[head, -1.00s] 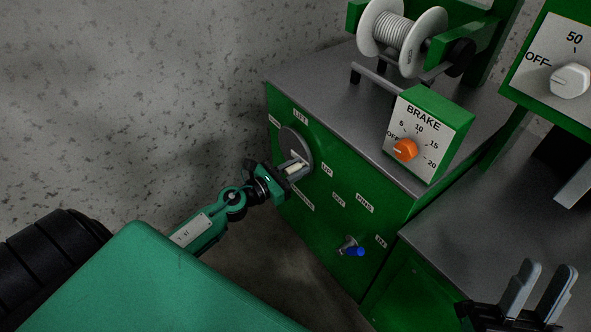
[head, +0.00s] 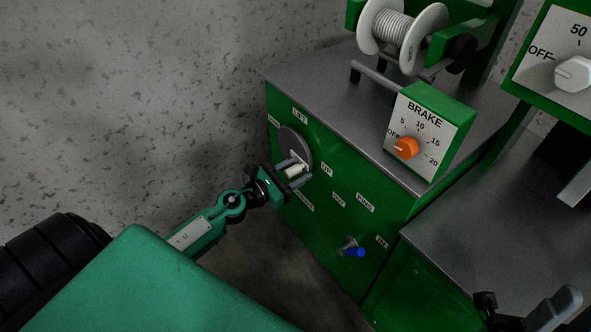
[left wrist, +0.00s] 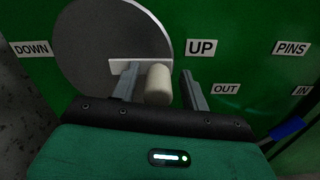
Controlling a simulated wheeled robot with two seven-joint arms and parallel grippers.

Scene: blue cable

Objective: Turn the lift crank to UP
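The lift crank is a grey disc (head: 291,143) on the green cabinet's front, also large in the left wrist view (left wrist: 105,40). Its pale bar (left wrist: 118,66) lies about level, with the off-white handle (left wrist: 158,86) at the right end, near the UP label (left wrist: 202,48). The DOWN label (left wrist: 31,48) is left of the disc. My left gripper (left wrist: 160,88) is open around the handle: the left finger is close beside it, and a gap shows at the right finger. In the head view my left gripper (head: 294,172) hides part of the handle. My right gripper (head: 530,308) is partly cut off.
A blue-tipped pins lever (head: 355,251) sticks out lower right on the same panel. A brake box (head: 427,133) with an orange knob and a white spool (head: 402,32) stand on the cabinet top. A grey wall is at the left.

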